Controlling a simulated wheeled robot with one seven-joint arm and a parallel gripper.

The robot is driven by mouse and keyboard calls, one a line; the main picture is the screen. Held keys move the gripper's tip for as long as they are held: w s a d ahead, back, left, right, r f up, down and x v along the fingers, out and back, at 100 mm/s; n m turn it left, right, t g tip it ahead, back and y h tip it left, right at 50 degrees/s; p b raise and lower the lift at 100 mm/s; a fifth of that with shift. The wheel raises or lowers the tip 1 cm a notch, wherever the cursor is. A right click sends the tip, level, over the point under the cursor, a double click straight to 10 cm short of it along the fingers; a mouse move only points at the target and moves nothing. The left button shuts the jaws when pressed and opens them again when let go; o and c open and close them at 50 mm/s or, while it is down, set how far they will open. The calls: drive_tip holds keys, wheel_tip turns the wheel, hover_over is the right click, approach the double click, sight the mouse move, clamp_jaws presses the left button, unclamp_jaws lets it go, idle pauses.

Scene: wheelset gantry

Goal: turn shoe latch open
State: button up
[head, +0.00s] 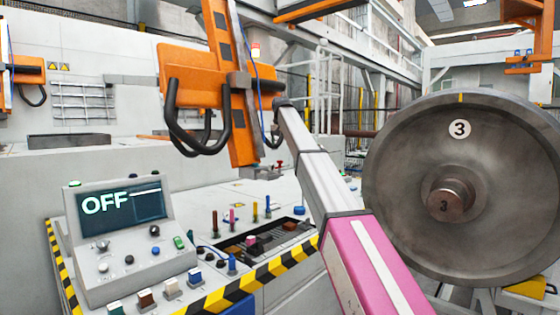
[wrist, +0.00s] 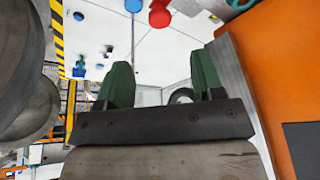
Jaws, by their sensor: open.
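My gripper (wrist: 161,68) is open and empty in the wrist view, its two green fingers apart over a pale surface. A red knob (wrist: 160,15) and a blue knob (wrist: 133,5) lie beyond the fingertips, apart from them. In the head view a small red handle (head: 280,165) stands on the white bench, right of the orange gantry arm (head: 242,100). I cannot tell which part is the shoe latch. My arm reaches toward the gantry arm; my gripper is not clearly visible in the head view.
The orange gantry part (wrist: 285,70) fills the right side of the wrist view, close to my gripper. A large wheel marked 3 (head: 405,190) stands at the right. A console (head: 130,245) reading OFF and a tool tray (head: 290,238) are at the front.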

drive_tip(key=x, duration=1)
drive_tip(key=shift+s, duration=0.1)
drive_tip(key=c, duration=0.9)
